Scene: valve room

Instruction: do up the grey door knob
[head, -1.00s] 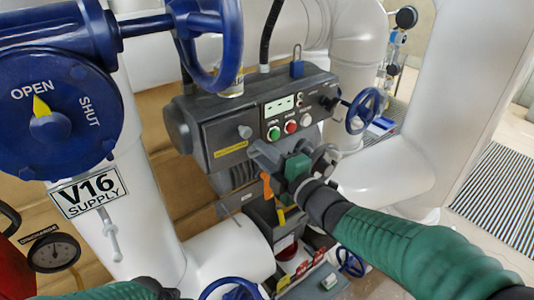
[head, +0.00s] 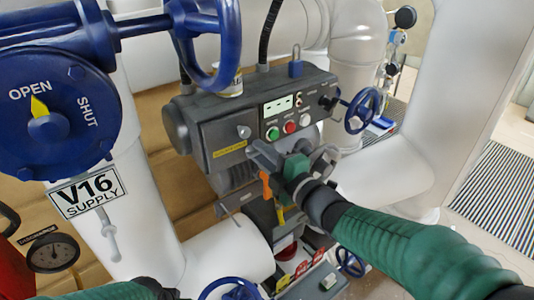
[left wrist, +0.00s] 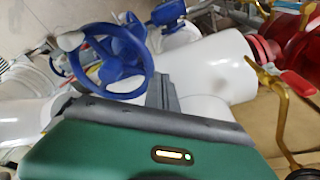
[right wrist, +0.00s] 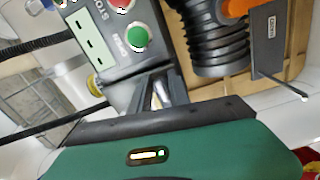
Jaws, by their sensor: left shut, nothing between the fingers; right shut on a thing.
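The grey door knob (head: 243,131) is a small round knob on the front of the dark grey control box (head: 212,134), left of the green button. My right gripper (head: 254,147) reaches up to it from the lower right and is shut on it. In the right wrist view a pale bit of the knob (right wrist: 157,97) shows between the dark fingers, which hide most of it. My left gripper (left wrist: 165,88) is shut and empty. In the head view only its arm shows, low at the bottom edge.
Green (head: 272,134) and red (head: 290,127) buttons sit right of the knob. A blue handwheel (head: 363,110) stands out at the box's right. The big blue V16 valve (head: 52,110) is at the left. White pipes (head: 228,246) run below and beside the box.

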